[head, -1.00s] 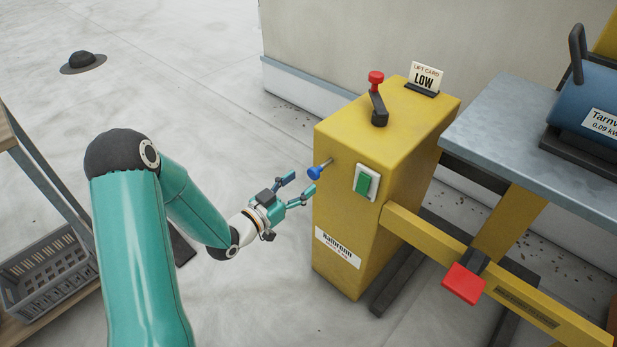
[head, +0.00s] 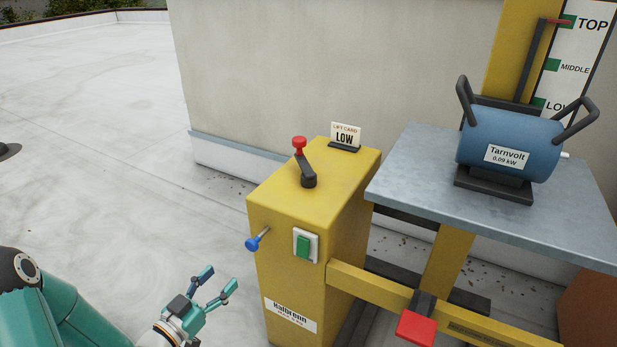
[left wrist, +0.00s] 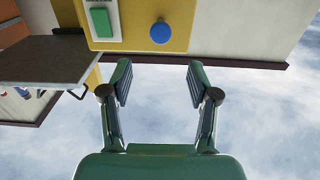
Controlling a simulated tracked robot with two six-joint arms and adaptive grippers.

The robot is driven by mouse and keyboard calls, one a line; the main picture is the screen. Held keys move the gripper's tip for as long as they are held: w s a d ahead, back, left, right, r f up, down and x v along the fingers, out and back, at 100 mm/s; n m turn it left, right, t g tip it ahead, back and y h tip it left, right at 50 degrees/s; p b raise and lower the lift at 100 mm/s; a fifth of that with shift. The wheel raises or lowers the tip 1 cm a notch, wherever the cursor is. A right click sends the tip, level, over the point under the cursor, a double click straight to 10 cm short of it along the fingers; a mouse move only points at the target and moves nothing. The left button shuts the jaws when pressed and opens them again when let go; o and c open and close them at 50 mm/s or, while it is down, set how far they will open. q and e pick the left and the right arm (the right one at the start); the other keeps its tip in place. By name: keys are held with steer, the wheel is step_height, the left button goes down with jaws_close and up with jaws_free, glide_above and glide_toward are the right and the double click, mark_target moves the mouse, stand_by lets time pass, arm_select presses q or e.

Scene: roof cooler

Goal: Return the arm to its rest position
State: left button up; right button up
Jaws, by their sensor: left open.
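My left gripper (head: 218,288) is in the lower left of the head view, in front of and left of the yellow lift cabinet (head: 290,222). Its two fingers are spread and nothing is between them. It also shows open in the left wrist view (left wrist: 160,85), with the blue knob (left wrist: 161,33) ahead of it, apart from the fingers. In the head view that blue knob (head: 252,243) sticks out from the cabinet's left side, above the gripper. My left arm (head: 60,315) comes in from the lower left corner. My right gripper is not in view.
The cabinet carries a red-knobbed lever (head: 302,160), a LOW card (head: 345,136) and a green button (head: 304,245). A blue motor (head: 508,140) stands on the grey lift table (head: 410,180). A red pedal (head: 416,328) juts out low.

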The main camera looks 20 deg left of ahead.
arm_select(q)
steer(key=w+d+f+m+g+h, duration=0.1)
steer(key=w+d+m+h, duration=0.2)
steer(key=d, duration=0.8)
steer(key=d+f+n+g+h, duration=0.1)
steer(key=d+f+n+g, duration=0.1)
steer(key=d+f+g, duration=0.5)
steer(key=s+d+f+n+g+y, duration=0.1)
steer(key=s+d+f, duration=0.2)
steer(key=f, duration=0.2)
steer(key=s+d+f+g, duration=0.1)
steer(key=s+d+f, duration=0.2)
steer(key=f, duration=0.3)
steer(key=s+f+n+g+y, duration=0.1)
steer(key=s+f+n+g, duration=0.1)
steer(key=s+f+g, duration=0.3)
steer(key=s+f+n+g+y, duration=0.1)
steer(key=s+f+n+g, duration=0.1)
steer(key=s, duration=0.5)
step_height(320, 180, up, 23)
steer(key=p, duration=2.2)
steer(key=shift+s+a, duration=0.15)
steer(key=shift+a, duration=0.2)
